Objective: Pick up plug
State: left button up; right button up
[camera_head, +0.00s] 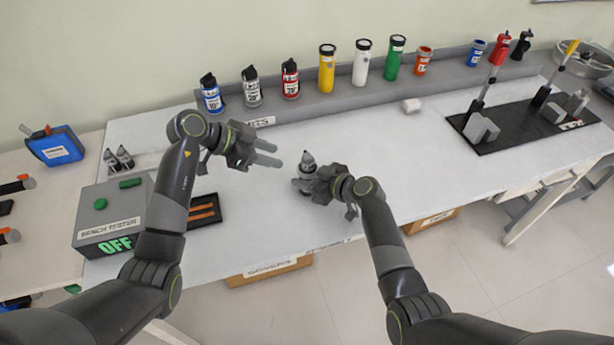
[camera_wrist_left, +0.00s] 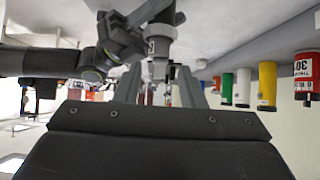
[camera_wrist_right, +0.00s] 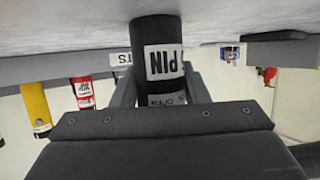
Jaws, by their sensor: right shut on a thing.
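My right gripper (camera_head: 305,186) is shut on a dark cylinder (camera_head: 308,160) with white labels and a narrow dark tip, upright over the front middle of the bench. In the right wrist view the cylinder (camera_wrist_right: 158,38) stands between the fingers, one label reading PIN. I cannot tell whether it touches the bench top. No label reading plug is legible, so I cannot tell if this is the plug. My left gripper (camera_head: 266,152) is open and empty, left of the cylinder and above the bench. The cylinder (camera_wrist_left: 160,45) also shows beyond the left fingers.
A bench tester (camera_head: 112,215) reading OFF and a dark tray (camera_head: 203,222) with orange-brown strips are at left. Several coloured bottles line the back ledge (camera_head: 330,97). A black mat (camera_head: 500,135) with fixtures lies right. The bench middle is mostly clear.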

aim_at(301, 162)
pick_arm(q)
jog(key=o, duration=0.4)
jog(key=shift+o, duration=0.2)
jog(key=shift+a+f, duration=0.2)
jog(key=d+h, duration=0.1)
jog(key=w+f+m+g+h, duration=0.1)
jog(key=d+f+m+h, duration=0.1)
jog(key=shift+w+d+f+g+h, duration=0.15)
jog(key=shift+w+d+g+h, duration=0.05)
jog(key=shift+d+g+h, duration=0.1)
jog(key=shift+w+f+x, duration=0.15)
jog(key=shift+x, duration=1.25)
jog(key=shift+w+f+x, duration=0.15)
jog(key=shift+w+x, duration=0.05)
jog(key=shift+x, duration=1.2)
